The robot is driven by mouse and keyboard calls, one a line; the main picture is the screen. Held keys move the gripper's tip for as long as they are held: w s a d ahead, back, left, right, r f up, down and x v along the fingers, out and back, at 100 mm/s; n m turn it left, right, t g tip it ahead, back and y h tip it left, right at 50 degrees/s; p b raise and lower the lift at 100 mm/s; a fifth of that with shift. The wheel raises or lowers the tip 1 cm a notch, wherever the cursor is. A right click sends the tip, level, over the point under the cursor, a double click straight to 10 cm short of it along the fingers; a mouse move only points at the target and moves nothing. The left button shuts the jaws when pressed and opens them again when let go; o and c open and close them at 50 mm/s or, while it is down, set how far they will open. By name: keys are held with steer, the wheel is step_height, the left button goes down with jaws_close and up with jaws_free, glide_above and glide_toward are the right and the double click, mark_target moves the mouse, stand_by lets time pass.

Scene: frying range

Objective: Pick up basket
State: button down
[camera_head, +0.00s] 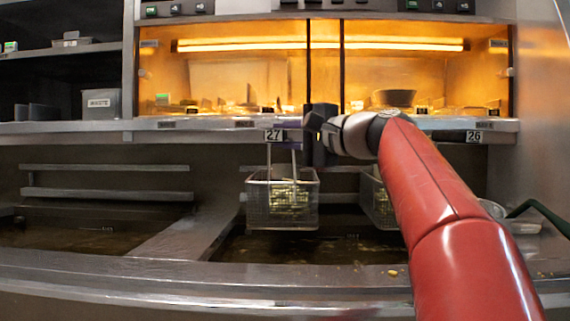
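A wire basket (255,210) holding pale yellow food hangs over the fryer vat, near the middle of the view. Its handle (292,138) rises from it to the ledge beside the 27 label and looks purple at the top. My gripper (314,135) is at the handle's upper end, above and to the right of the basket. It overlaps the handle in this view. The dark gripper body hides the fingertips, so I cannot tell whether they grip the handle. A second basket (371,205) hangs to the right, partly hidden behind my red arm.
A steel ledge (210,128) runs behind the baskets, under a lit warming cabinet (240,75) with food inside. A divider (185,238) separates the left vat (80,235) from the middle one. A steel front edge (180,278) spans the view. A green-handled tool (545,210) lies at right.

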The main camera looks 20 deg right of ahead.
steer(key=shift+r+p, duration=1.45)
steer(key=shift+r, duration=0.4)
steer(key=shift+s+f+b, duration=0.15)
steer(key=shift+s+b, duration=0.05)
steer(key=shift+b, duration=0.1)
steer(key=shift+s+a+b, duration=0.3)
steer(key=shift+s+b, duration=0.1)
steer(key=shift+s, duration=0.25)
steer(key=s+a+b, duration=0.2)
steer(key=s, duration=0.5)
steer(key=s+a+b, duration=0.3)
steer(key=s, duration=0.5)
steer(key=shift+s+b, duration=0.25)
steer(key=shift+b, duration=0.1)
